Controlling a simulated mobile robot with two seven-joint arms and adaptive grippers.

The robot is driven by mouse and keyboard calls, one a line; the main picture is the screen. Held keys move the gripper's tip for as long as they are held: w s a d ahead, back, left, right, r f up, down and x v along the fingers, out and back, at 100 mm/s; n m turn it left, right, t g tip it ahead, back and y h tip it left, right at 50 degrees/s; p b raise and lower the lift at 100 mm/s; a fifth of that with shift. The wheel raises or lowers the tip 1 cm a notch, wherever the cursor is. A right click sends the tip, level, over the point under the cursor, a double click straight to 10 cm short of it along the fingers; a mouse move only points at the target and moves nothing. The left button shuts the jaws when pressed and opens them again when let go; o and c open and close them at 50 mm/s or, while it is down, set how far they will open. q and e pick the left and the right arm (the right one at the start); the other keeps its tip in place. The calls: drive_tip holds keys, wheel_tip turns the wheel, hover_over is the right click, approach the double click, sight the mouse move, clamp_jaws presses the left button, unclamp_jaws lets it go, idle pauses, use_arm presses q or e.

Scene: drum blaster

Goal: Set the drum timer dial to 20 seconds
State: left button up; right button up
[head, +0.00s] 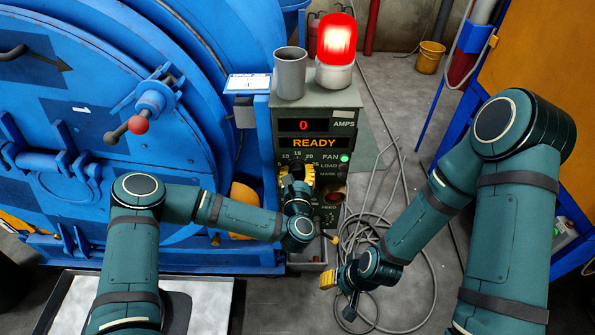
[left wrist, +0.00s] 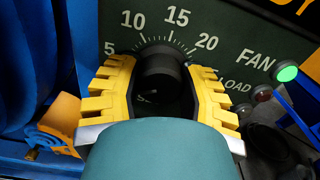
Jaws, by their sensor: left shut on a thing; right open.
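The black timer dial (left wrist: 162,68) sits on the dark green control panel (left wrist: 235,40), with 5, 10, 15 and 20 printed around it. My left gripper (left wrist: 160,92) is shut on the dial, one yellow finger on each side. The dial's pointer mark cannot be made out clearly. In the head view my left gripper (head: 298,180) is at the panel and hides most of the dial. The display (head: 303,126) reads 0 AMPS, and READY (head: 314,143) shows below it. My right gripper (head: 340,290) is open and empty, low over the floor.
A lit red beacon (head: 337,42) and a grey cup (head: 290,73) stand on the control box. The large blue drum (head: 80,130) fills the left. Cables (head: 410,215) lie on the floor at the right. A green FAN lamp (left wrist: 287,73) is lit.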

use_arm(q)
drive_tip(key=m, duration=0.8)
drive_tip(key=shift+m, duration=0.3)
drive_tip(key=m, duration=0.4)
drive_tip(key=shift+m, duration=0.3)
drive_tip(key=m, duration=1)
drive_tip(key=shift+r+m, duration=0.1)
drive_tip(key=shift+m, duration=0.3)
drive_tip(key=m, duration=0.6)
drive_tip(key=shift+m, duration=0.3)
